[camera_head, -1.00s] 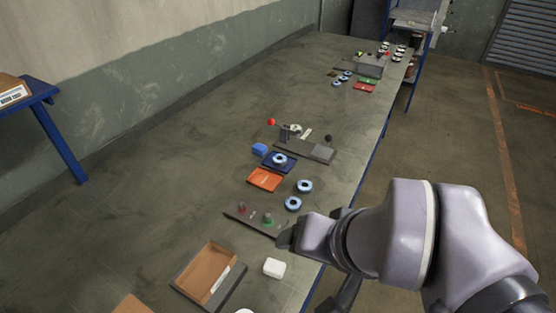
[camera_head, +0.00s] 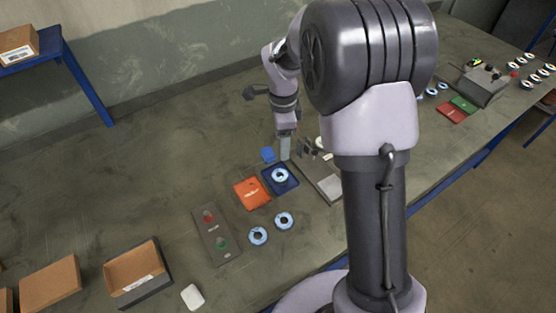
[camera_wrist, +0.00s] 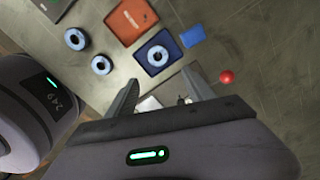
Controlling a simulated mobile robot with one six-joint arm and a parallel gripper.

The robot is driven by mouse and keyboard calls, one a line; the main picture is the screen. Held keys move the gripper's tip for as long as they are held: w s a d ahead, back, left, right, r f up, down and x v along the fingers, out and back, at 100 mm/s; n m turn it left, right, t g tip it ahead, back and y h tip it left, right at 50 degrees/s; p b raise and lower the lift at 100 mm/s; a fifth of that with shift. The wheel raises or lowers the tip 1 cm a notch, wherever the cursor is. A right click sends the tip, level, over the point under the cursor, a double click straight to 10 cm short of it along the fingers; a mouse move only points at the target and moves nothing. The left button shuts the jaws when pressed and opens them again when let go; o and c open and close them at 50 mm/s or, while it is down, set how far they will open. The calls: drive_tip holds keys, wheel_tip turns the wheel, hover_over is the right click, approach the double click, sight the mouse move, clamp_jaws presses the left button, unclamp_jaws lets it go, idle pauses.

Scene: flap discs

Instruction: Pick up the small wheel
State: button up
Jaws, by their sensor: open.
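I cannot tell which is the small one. My gripper (camera_wrist: 162,88) is open and empty, its fingers pointing toward the blue tray. In the head view my gripper (camera_head: 285,148) hangs just behind that tray.
An orange tray (camera_head: 252,193) and a blue block (camera_head: 268,155) sit beside the blue tray. A fixture with a red ball knob (camera_wrist: 226,77) stands close to my gripper. A button panel (camera_head: 217,236), an open cardboard box (camera_head: 137,273) and a white block (camera_head: 193,297) lie nearer.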

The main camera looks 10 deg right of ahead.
sight(280, 172)
drive_tip(key=f+b, duration=0.1)
drive_tip(key=f, duration=0.3)
drive_tip(key=f+b, duration=0.2)
drive_tip(key=f, duration=0.3)
drive_tip(key=f+b, duration=0.1)
drive_tip(key=f, duration=0.4)
drive_tip(key=shift+s+a+f, duration=0.15)
drive_tip(key=shift+a+f, duration=0.05)
drive_tip(key=shift+a, duration=0.15)
drive_tip(key=shift+r, duration=0.15)
drive_tip(key=shift+c, duration=0.2)
drive_tip(key=c, duration=1.1)
drive_tip(key=shift+c, duration=0.2)
